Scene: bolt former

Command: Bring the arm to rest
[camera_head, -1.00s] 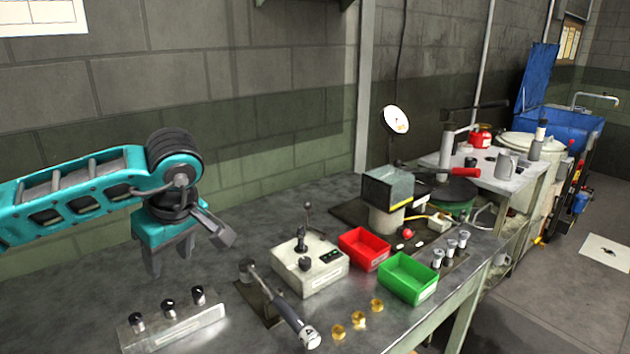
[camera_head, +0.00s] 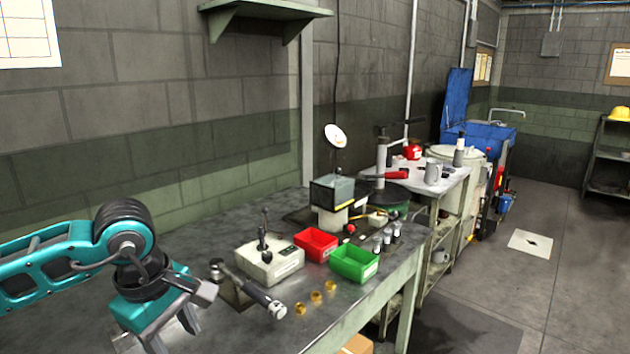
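My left arm, teal and black, comes in from the left in the head view. Its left gripper (camera_head: 173,332) points down at the lower left, over the near part of the metal workbench (camera_head: 215,338). Its two grey fingers stand apart and I see nothing between them. The fingertips are close to the picture's lower edge. My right gripper is not in view.
A lever with a grey handle (camera_head: 262,298) lies just right of my gripper. Beyond are a control box (camera_head: 270,268), a red bin (camera_head: 317,246), a green bin (camera_head: 355,264) and brass pieces (camera_head: 316,297). Open floor (camera_head: 560,290) lies at right.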

